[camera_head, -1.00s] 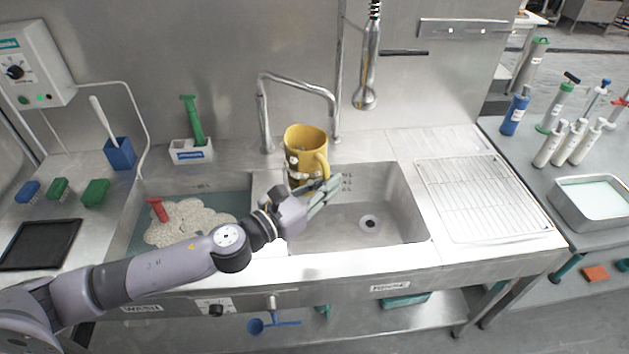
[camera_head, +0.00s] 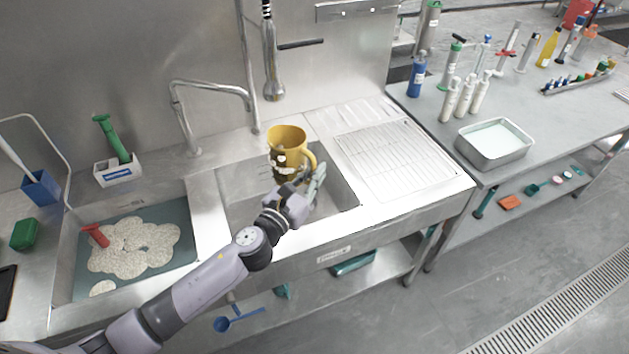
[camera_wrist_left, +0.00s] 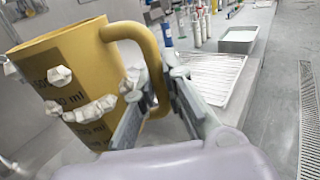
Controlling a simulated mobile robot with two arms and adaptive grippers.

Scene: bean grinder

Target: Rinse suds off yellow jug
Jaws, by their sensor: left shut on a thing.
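The yellow jug (camera_head: 289,140) is held upright over the right-hand sink basin (camera_head: 335,187). My left gripper (camera_head: 309,178) is shut on the jug's handle. In the left wrist view the jug (camera_wrist_left: 75,75) fills the left side, with dark volume markings and white clumps of suds on its wall. The gripper's fingers (camera_wrist_left: 150,105) sit around the lower handle there. The faucet (camera_head: 212,88) arches beside the jug, to its left. A hanging spray head (camera_head: 272,88) is above and behind the jug. My right gripper is not in view.
The left basin (camera_head: 65,240) holds foamy water and a red-handled tool (camera_head: 96,235). A wire drying rack (camera_head: 395,155) lies right of the sink. A side table holds a metal tray (camera_head: 494,143) and several bottles and syringes. A green brush (camera_head: 112,138) stands in a white holder.

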